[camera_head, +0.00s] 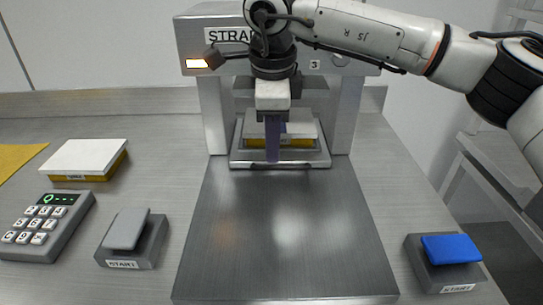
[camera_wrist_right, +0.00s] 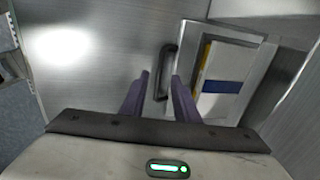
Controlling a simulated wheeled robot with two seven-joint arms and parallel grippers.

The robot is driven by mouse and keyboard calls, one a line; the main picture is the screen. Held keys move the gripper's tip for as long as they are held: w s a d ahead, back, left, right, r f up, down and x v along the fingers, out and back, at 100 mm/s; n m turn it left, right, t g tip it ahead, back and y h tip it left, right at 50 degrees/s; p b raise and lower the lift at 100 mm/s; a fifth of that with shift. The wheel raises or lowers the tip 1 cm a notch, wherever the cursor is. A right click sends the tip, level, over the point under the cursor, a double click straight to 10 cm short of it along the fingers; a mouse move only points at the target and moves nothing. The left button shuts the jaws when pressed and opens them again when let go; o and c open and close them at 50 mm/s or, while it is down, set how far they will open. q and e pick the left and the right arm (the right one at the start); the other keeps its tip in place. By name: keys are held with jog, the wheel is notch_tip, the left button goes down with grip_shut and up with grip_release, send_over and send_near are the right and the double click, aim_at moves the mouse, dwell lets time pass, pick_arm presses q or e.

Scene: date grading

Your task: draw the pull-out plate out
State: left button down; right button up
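The pull-out plate (camera_head: 240,157) sits at the foot of the strapping machine, with a white-topped yellow box (camera_head: 305,133) on it. In the right wrist view the plate (camera_wrist_right: 235,34) has a dark bar handle (camera_wrist_right: 168,70) on its front edge, and the box (camera_wrist_right: 215,62) carries a blue band. My right gripper (camera_head: 272,160) reaches down at the plate's front edge. Its purple fingers (camera_wrist_right: 159,76) are apart, one on each side of the handle in the picture. I cannot tell whether they touch it. My left gripper is not in view.
The strapping machine (camera_head: 210,115) rises behind the plate. A bare metal surface (camera_head: 280,230) lies in front. At left are another white-topped box (camera_head: 88,155), a keypad (camera_head: 45,225) and a grey START pedal (camera_head: 128,230). A blue START pedal (camera_head: 450,248) is at right.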

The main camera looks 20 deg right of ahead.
jog(key=f, duration=0.3)
jog(key=w+f, duration=0.1)
jog(key=f, duration=0.1)
jog(key=shift+d, duration=0.1)
jog(key=shift+r, duration=0.1)
grip_shut()
